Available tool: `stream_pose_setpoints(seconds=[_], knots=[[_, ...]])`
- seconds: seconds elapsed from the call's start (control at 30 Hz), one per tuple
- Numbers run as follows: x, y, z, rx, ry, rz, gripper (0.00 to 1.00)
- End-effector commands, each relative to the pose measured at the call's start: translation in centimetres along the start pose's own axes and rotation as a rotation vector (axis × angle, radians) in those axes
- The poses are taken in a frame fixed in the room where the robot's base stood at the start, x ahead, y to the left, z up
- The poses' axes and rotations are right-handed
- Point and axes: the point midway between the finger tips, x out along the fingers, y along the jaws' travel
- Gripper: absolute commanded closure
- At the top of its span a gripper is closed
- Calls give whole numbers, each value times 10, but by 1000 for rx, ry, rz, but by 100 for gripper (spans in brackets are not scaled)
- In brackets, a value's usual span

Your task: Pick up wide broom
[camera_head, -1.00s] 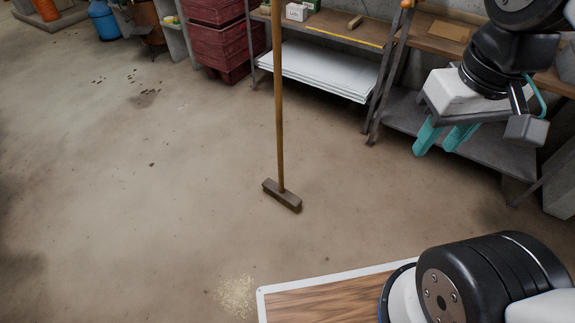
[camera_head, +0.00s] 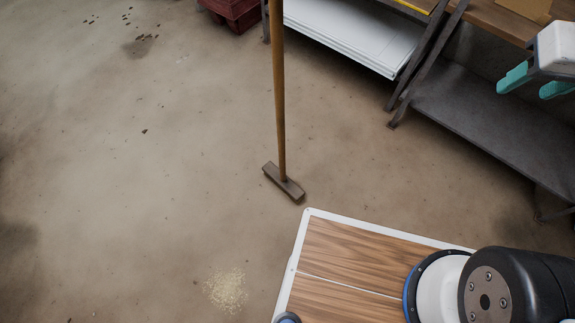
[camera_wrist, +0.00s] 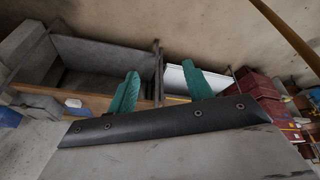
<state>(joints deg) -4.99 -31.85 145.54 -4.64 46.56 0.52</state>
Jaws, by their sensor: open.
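The wide broom stands upright on the floor in the head view, with its long wooden handle (camera_head: 279,95) rising out of the top of the picture. Its dark, wide head (camera_head: 283,182) rests on the concrete. My gripper (camera_head: 535,84) is at the upper right edge of the head view, its two teal fingers apart and empty. It is well to the right of the broom, not touching it. In the wrist view my gripper (camera_wrist: 160,88) shows spread teal fingers with nothing between them. A brown pole (camera_wrist: 287,38) at the upper right there appears to be the broom handle.
A workbench with a grey lower shelf (camera_head: 490,125) stands at the right. White sheets (camera_head: 350,38) lie on a shelf behind the broom, beside a red crate (camera_head: 235,14). A pale pile of grains (camera_head: 226,290) lies on the floor at lower left.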

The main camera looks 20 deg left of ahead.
Motion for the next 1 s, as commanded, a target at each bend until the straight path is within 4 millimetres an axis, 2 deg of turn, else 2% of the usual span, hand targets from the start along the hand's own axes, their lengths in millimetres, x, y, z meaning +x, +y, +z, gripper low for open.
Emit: stream_pose_setpoints(seconds=[0.03, 0.1, 0.2, 0.3, 0.43, 0.57, 0.6, 0.7, 0.8, 0.9, 1.0], knots=[[19, -8, -24, -47, 52, -1, 49], [43, -23, -60, -113, 159, -8, 49], [73, -54, -106, -208, 312, -42, 49], [100, -96, -141, -302, 464, -102, 49], [129, -164, -168, -416, 654, -233, 49], [150, -235, -171, -500, 831, -403, 49], [154, -256, -168, -518, 880, -461, 49], [160, -300, -153, -545, 986, -604, 49], [162, -330, -136, -550, 1064, -726, 49], [161, -348, -122, -544, 1116, -813, 49], [160, -357, -114, -538, 1146, -862, 49]])
